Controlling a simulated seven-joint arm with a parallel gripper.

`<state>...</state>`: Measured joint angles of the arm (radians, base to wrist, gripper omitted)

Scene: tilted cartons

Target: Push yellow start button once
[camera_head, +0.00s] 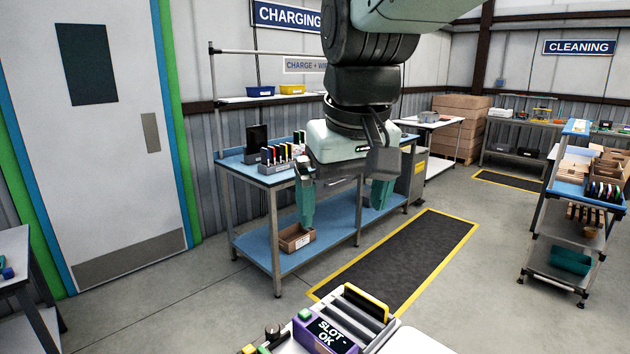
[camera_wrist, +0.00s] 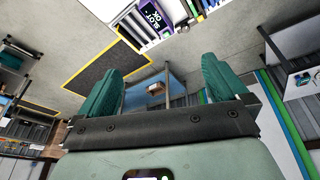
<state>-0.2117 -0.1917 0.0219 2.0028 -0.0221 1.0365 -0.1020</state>
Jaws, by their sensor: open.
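A device with a purple display box (camera_head: 325,335) reading "SLOT - OK" stands at the bottom of the head view. A small yellow part (camera_head: 248,349), perhaps the yellow start button, shows at the bottom edge and is partly cut off. The purple box also shows at the top of the wrist view (camera_wrist: 155,14), where no yellow button can be made out. My gripper (camera_head: 343,210) hangs above and beyond the device, its two teal fingers wide apart with nothing between them. The fingers also show in the wrist view (camera_wrist: 164,80).
A blue-topped bench (camera_head: 240,178) with a rack of coloured items stands behind my gripper. A dark floor mat with a yellow border (camera_head: 405,255) lies to the right. A wheeled shelf cart (camera_head: 560,235) stands at far right. The air between gripper and device looks clear.

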